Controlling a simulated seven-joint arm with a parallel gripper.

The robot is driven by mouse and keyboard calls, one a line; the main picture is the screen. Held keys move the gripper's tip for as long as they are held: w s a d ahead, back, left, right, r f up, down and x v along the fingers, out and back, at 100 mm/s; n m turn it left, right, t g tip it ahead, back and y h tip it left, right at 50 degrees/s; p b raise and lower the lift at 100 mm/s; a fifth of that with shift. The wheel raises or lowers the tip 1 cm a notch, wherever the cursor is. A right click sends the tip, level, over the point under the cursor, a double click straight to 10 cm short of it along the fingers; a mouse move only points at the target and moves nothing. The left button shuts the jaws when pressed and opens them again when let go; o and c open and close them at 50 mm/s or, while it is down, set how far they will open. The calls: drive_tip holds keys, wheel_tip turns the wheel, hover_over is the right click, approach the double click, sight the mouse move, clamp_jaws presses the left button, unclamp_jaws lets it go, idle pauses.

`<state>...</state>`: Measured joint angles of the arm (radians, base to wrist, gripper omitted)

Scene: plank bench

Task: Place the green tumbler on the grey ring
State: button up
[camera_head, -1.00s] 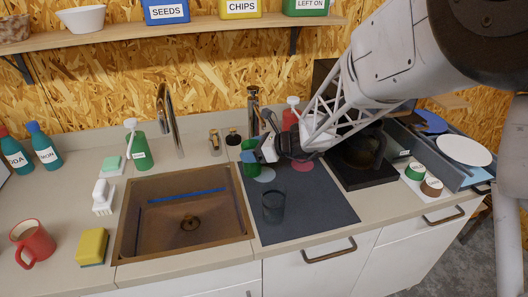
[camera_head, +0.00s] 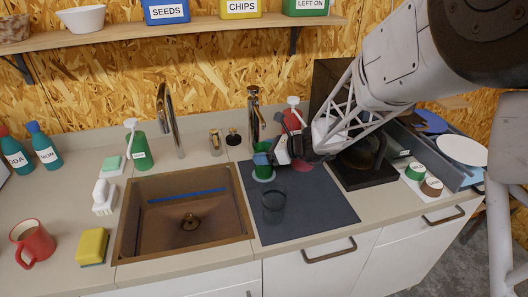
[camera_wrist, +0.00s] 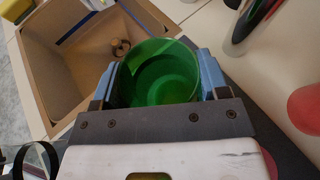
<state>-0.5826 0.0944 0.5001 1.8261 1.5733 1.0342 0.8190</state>
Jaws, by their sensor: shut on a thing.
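The green tumbler (camera_head: 263,172) is upright in my gripper (camera_head: 266,158) at the back left of the dark mat. In the wrist view the blue-grey fingers of my gripper (camera_wrist: 160,78) close on both sides of the tumbler (camera_wrist: 158,88), and I look down into its open top. The grey ring (camera_head: 264,179) shows as a pale edge around the tumbler's base and is mostly hidden by it. I cannot tell whether the tumbler touches the ring or hovers just above it.
A red disc (camera_head: 303,166) lies to the right. The sink (camera_head: 187,215) is at left. A red-labelled bottle (camera_head: 292,117) and a tap-like dispenser (camera_head: 254,110) stand behind.

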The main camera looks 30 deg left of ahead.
drive_tip(key=o, duration=1)
drive_tip(key=shift+c, duration=0.2)
drive_tip(key=shift+r, duration=0.15)
drive_tip(key=shift+w+d+r, duration=0.15)
drive_tip(key=shift+d+r, duration=0.15)
drive_tip(key=shift+d, duration=0.35)
drive_tip(key=w+d+r, duration=0.1)
drive_tip(key=w+d, duration=0.2)
drive_tip(key=d, duration=1.2)
drive_tip(key=shift+r, duration=0.15)
